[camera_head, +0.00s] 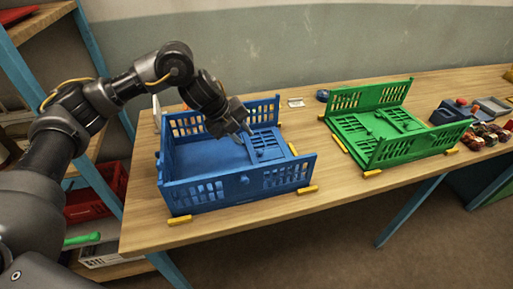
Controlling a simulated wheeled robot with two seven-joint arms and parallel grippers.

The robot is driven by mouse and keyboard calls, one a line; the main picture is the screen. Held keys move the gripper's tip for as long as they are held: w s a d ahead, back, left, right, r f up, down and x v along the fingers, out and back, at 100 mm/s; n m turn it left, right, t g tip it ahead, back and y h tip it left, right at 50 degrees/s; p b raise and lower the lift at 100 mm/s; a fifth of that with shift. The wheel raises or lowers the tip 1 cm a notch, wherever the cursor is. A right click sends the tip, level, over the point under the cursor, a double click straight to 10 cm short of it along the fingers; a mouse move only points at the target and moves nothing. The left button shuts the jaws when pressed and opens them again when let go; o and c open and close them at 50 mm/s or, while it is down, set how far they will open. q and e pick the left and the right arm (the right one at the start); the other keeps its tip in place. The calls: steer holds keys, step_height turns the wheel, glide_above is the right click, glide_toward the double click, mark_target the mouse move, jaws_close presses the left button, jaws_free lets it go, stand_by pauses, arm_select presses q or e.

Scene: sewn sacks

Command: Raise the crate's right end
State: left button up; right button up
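A blue crate (240,187) stands on the wooden table, left of the middle of the view. Its front and back long sides are upright, and its left end (166,152) stands up. Its right end (268,146) lies folded down inside the crate at the right. My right gripper is not in view.
Yellow blocks (308,190) sit at the crate's corners on the table (330,182). A green crate (420,147) with its long sides up and panels lying flat inside stands to the right. Dark bins (450,112) and small items lie at the far right. Shelving stands at the left.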

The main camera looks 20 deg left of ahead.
mark_target(259, 151)
arm_select(q)
steer(key=p+x, duration=0.1)
steer(key=x, duration=0.8)
steer(key=shift+w, duration=0.15)
steer(key=shift+c, duration=0.3)
jaws_close()
